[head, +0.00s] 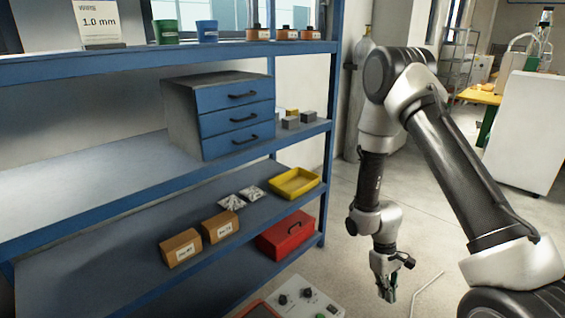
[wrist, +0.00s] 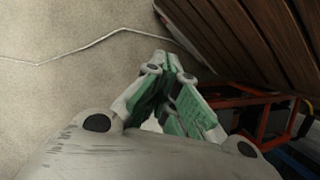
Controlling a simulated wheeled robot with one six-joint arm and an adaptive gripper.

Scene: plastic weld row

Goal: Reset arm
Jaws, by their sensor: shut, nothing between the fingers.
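My arm shows at the right of the head view, bent at the elbow with its forearm hanging down. My gripper (head: 388,294) points down over the bare floor, to the right of the blue shelf rack. In the wrist view my gripper (wrist: 168,62) has its green-padded fingers brought together at the tips. Nothing is held between them.
The blue shelf rack (head: 322,150) bears a blue drawer cabinet (head: 236,112), a yellow tray (head: 295,183), a red toolbox (head: 287,236) and cardboard boxes (head: 181,248). A control box (head: 305,298) stands low near the gripper. Wooden slats (wrist: 255,40) lie right of the fingers.

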